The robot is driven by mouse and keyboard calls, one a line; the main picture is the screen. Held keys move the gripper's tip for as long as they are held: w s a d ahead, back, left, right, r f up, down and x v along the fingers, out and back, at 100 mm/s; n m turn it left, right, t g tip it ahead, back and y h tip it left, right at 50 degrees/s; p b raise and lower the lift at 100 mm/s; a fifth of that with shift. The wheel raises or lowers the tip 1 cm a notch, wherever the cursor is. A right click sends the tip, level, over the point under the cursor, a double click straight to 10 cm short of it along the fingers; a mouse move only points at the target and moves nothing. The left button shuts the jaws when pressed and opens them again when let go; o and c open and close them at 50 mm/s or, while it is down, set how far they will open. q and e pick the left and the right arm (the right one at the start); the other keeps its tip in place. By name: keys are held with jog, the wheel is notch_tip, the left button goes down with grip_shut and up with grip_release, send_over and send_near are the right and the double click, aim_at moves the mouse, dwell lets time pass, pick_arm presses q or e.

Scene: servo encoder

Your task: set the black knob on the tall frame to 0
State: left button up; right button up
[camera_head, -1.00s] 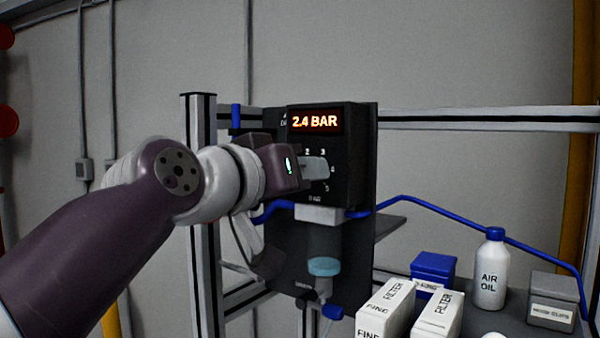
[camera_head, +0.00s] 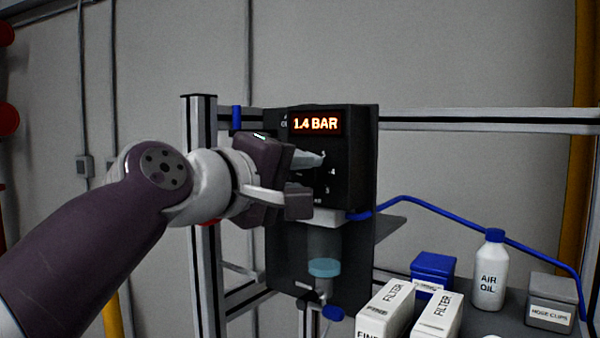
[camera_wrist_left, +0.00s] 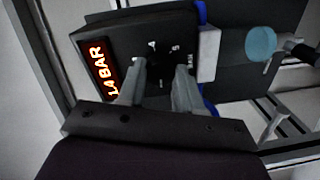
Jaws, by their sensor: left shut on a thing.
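The tall frame (camera_head: 202,225) carries a black control unit (camera_head: 358,150) with a lit display (camera_head: 315,123) reading 1.4 BAR. The display also shows in the left wrist view (camera_wrist_left: 98,70). Number marks are printed on the face around the black knob (camera_wrist_left: 158,76), which is dark and hard to make out between my fingers in the left wrist view. My left gripper (camera_head: 312,174) is at the front of the unit, shut on the knob, with its wrist rolled. In the head view the fingers and gripper body hide the knob and part of the dial. My right gripper is not in view.
Below the unit hangs a clear bowl with a light blue band (camera_head: 324,267). A blue hose (camera_head: 430,204) runs right. On the shelf at lower right stand white filter boxes (camera_head: 386,308), a blue box (camera_head: 433,268), an air oil bottle (camera_head: 490,270) and a grey hose clips box (camera_head: 552,300).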

pick_arm(q)
jog(key=n, duration=0.5)
jog(key=shift+h+p, duration=0.3)
jog(key=shift+p, duration=0.1)
jog(key=shift+n+p, duration=0.35)
jog(key=shift+n, duration=1.95)
jog(key=shift+f, duration=0.15)
jog(key=o, duration=1)
jog(key=shift+a, duration=0.1)
jog(key=shift+o, duration=0.2)
